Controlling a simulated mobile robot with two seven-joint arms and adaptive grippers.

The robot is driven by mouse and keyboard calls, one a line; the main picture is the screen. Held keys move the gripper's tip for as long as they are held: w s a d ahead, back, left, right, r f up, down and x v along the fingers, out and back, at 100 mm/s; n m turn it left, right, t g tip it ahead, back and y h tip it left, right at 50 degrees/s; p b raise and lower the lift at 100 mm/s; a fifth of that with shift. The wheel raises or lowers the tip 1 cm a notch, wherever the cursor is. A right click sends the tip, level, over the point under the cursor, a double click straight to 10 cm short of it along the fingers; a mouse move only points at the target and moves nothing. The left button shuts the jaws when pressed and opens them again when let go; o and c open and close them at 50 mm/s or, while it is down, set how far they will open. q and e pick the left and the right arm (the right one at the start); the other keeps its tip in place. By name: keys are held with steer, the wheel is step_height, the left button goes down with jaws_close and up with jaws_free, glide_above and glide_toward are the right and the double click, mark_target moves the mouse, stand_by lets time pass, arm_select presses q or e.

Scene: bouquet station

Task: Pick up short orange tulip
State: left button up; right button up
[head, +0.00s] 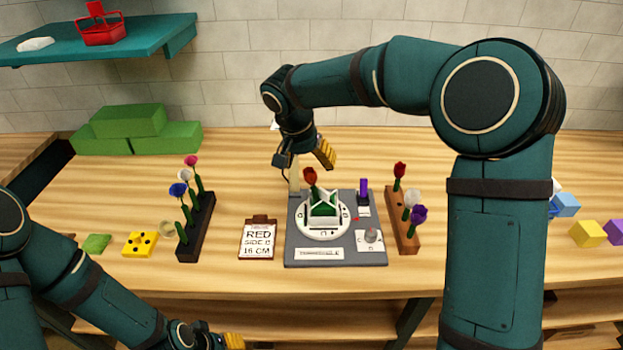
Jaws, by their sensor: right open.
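A red flower (310,177) stands in the white holder with green inside (323,212) on the grey station board (355,254). My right gripper (305,159) is open and empty, above the back of the board, just above and behind the red flower in this view. My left gripper (222,341) is low at the bottom edge, partly cut off; its opening is not clear.
The left dark rack (197,232) holds several pink, blue and pale flowers. A clipboard reading RED SIDE B 16 CM (258,240) lies beside the board. A purple block (363,190) stands on the board. Green foam blocks (128,122) sit back left. My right arm hides part of the right table.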

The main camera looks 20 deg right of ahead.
steer(key=x, duration=0.4)
steer(key=shift+w+f, duration=0.1)
steer(key=shift+f, duration=0.15)
steer(key=c, duration=0.9)
steer(key=shift+r, duration=0.1)
steer(key=v, duration=0.4)
steer(key=w+v, duration=0.1)
steer(key=v, duration=0.1)
steer(key=shift+w+d+r+p, duration=0.15)
steer(key=shift+r+p, duration=0.15)
steer(key=shift+r, duration=0.15)
steer(key=s+a, duration=0.1)
steer(key=s, duration=0.3)
steer(key=s+a+b, duration=0.1)
steer(key=s, duration=0.4)
steer(key=s+a, duration=0.2)
steer(key=s, duration=0.2)
steer(key=shift+s+r, duration=0.1)
steer(key=shift+s, duration=0.2)
